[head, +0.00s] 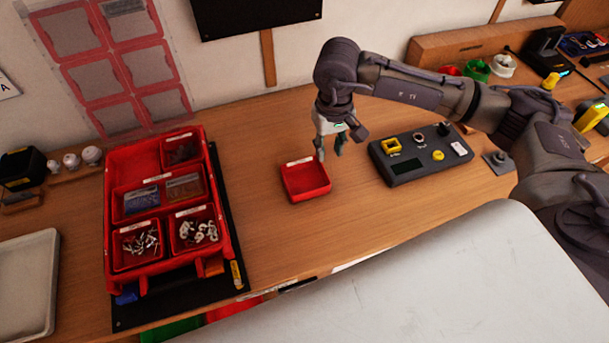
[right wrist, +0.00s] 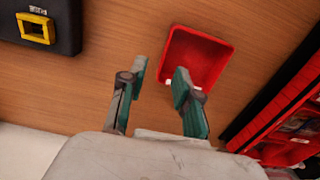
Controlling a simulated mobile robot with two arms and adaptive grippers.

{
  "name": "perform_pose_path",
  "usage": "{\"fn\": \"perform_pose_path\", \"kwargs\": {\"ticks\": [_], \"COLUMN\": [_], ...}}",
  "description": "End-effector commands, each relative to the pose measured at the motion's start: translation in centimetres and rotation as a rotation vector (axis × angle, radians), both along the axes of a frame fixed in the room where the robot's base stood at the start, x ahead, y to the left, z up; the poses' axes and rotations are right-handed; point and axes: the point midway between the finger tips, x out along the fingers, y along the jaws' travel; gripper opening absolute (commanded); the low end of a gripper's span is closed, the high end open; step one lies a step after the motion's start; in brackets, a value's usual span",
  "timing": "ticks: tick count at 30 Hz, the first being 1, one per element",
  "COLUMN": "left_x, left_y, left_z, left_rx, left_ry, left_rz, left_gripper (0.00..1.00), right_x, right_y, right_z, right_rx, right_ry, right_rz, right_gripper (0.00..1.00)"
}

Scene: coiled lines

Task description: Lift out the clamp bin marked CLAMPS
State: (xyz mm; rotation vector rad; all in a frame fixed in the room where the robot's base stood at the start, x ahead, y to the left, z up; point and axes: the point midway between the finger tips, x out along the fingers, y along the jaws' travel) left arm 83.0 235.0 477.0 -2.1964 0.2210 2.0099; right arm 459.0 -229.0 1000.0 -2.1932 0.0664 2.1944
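A small empty red bin (head: 306,184) stands alone on the wooden bench in the head view. It has a white label on its back edge, too small to read; I cannot tell if it says CLAMPS. It also shows in the right wrist view (right wrist: 198,55). My right gripper (head: 331,153) is just behind and above this bin. In the right wrist view the fingers (right wrist: 162,85) are apart with nothing between them, one near the bin's labelled edge. A red organiser tray (head: 140,273) to the left holds several labelled bins with small parts. My left gripper is not in view.
A dark control box (head: 410,172) with a yellow frame lies right of the lone bin. A pale tray (head: 48,285) is at the far left. A light grey surface (head: 440,285) fills the front.

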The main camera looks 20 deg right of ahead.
Motion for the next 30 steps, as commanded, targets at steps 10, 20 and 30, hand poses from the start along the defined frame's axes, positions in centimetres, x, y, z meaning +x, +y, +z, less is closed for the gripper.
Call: {"fn": "perform_pose_path", "kwargs": {"ticks": [10,20,30], "left_x": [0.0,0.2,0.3], "left_y": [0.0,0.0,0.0], "left_z": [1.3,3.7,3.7], "left_rx": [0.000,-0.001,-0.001], "left_ry": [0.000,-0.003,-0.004], "left_rz": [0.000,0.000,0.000], "left_gripper": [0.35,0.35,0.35], "right_x": [0.0,0.5,0.5], "right_y": [0.2,0.7,0.7], "right_z": [-3.6,-7.9,-8.6], "right_rx": [0.002,0.003,0.003], "right_ry": [0.001,0.002,-0.001], "right_rz": [-0.001,-0.001,0.000], "right_gripper": [0.32,0.32,0.26]}}
